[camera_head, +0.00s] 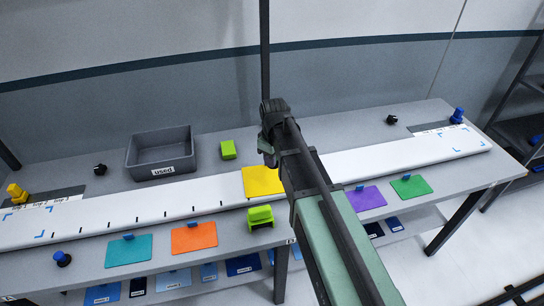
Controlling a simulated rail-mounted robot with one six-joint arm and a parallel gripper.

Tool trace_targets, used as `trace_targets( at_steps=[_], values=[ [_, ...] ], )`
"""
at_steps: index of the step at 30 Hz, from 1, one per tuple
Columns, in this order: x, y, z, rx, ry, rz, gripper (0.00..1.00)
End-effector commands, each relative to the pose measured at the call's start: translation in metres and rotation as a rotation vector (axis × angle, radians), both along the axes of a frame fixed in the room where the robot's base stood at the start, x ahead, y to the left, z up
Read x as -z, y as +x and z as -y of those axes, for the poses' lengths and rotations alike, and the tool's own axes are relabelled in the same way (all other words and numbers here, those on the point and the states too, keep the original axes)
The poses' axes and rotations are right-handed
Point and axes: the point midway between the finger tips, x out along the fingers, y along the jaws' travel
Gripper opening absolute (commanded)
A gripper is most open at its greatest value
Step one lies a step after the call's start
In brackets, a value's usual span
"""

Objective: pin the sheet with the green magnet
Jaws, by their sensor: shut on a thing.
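My arm crosses the picture from the bottom right up to a dark joint, and its jaws are hidden from this view, so what they hold cannot be seen. A yellow sheet (260,180) lies on the long white surface, with its right side close to or behind my arm. A lime-green block (228,149) stands on the grey table behind the white surface. Another lime-green piece (260,216) stands at the front, just below the yellow sheet. I cannot tell whether either green piece is the magnet.
A grey bin (161,153) stands behind the white surface (110,215). Teal (128,252), orange (194,239), purple (365,198) and green (411,186) sheets line the front, with small blue pieces at their back edges. Yellow (15,193) and blue (458,116) knobs stand near the ends.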

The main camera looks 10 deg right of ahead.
Motion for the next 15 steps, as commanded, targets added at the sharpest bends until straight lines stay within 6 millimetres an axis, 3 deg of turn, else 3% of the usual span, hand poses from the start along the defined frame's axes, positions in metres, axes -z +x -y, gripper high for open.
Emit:
trace_targets(
  at_steps=[9, 15],
  values=[
    [0.05, 0.0, 0.0, 0.0, 0.0, 0.0, 0.07],
    [0.069, 0.0, 0.0, 0.0, 0.0, 0.0, 0.07]
  ],
)
